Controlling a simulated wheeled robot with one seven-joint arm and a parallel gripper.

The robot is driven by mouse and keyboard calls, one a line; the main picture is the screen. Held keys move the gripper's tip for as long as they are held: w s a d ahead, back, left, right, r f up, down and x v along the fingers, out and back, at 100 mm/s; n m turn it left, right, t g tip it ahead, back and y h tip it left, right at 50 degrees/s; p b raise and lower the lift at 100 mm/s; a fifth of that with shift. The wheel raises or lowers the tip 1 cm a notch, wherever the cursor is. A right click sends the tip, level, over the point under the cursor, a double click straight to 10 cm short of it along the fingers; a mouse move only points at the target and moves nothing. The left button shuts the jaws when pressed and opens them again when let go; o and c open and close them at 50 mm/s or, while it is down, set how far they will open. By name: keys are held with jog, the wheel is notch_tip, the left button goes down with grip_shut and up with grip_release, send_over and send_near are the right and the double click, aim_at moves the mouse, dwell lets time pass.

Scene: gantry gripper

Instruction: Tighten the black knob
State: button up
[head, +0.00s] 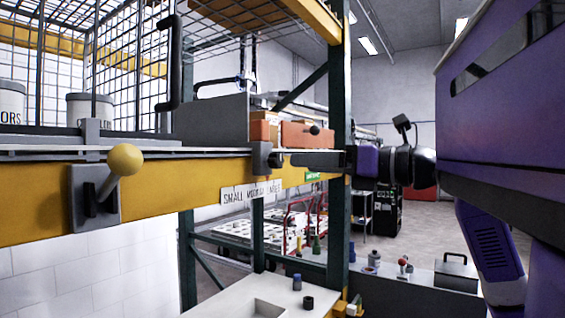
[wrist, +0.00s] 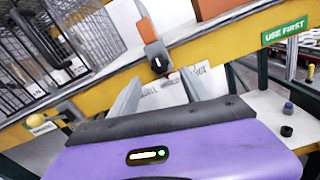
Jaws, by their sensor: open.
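The black knob (wrist: 158,66) has a white mark on its face and sits on a dark grey bracket (wrist: 150,38) on the yellow beam's edge. In the head view the knob (head: 277,160) faces right, toward my gripper (head: 292,158). In the wrist view my gripper (wrist: 160,77) is open, with one grey finger on each side of the line to the knob. The knob shows just beyond the fingertips, roughly centred between them. I cannot tell whether either finger touches it.
A yellow ball lever (head: 125,160) stands out from the beam (head: 50,212) at left. Wire cages (head: 115,60) and an orange block (head: 308,134) are above the beam. A "USE FIRST" label (wrist: 284,30) is at right. A white bench (head: 220,300) with small caps is below.

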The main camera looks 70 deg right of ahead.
aim_at(280, 163)
jog(key=p+x, duration=0.2)
jog(key=x, duration=0.5)
jog(key=shift+c, duration=0.3)
jog(key=shift+s, duration=0.1)
grip_shut()
